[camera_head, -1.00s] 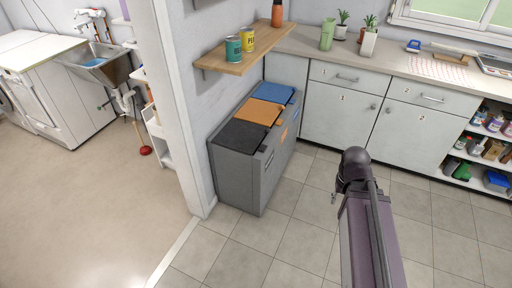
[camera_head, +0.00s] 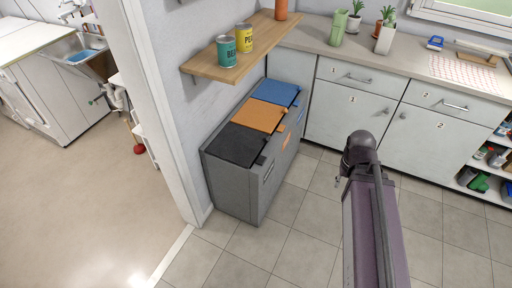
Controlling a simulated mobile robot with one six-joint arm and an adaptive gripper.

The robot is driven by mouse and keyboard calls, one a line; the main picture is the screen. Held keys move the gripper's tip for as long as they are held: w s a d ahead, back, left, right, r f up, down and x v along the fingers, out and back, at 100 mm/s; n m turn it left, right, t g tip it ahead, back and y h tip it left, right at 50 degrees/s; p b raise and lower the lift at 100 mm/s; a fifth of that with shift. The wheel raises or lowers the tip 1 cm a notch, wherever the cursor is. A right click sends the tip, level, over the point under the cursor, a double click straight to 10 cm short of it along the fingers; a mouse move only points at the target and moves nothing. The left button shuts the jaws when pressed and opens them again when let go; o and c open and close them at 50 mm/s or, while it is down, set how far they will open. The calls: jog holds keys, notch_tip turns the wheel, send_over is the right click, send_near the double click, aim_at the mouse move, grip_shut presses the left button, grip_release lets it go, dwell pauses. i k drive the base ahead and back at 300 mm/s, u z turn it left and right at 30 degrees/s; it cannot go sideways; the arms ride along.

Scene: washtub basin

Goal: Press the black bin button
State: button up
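A grey bin unit (camera_head: 232,188) stands on the floor against the wall, left of my arm. Its top has three closed lids: a black lid (camera_head: 235,145) nearest me, an orange lid (camera_head: 258,115) in the middle and a blue lid (camera_head: 276,92) at the back. Each lid has a small tab of its own colour at the front edge. The black tab (camera_head: 260,160) is at the right edge of the black lid. My arm rises at the lower right, apart from the bin. My gripper's fingers do not show.
A wooden shelf (camera_head: 205,65) with two cans hangs above the bin. Cabinets (camera_head: 345,105) with a counter stand behind. A door frame (camera_head: 160,110) is at the left. The tiled floor (camera_head: 285,235) between bin and arm is clear.

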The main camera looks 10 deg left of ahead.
aim_at(261, 160)
jog(key=i, duration=1.65)
jog(key=u, duration=1)
jog(key=k, duration=1.45)
jog(key=u, duration=0.05)
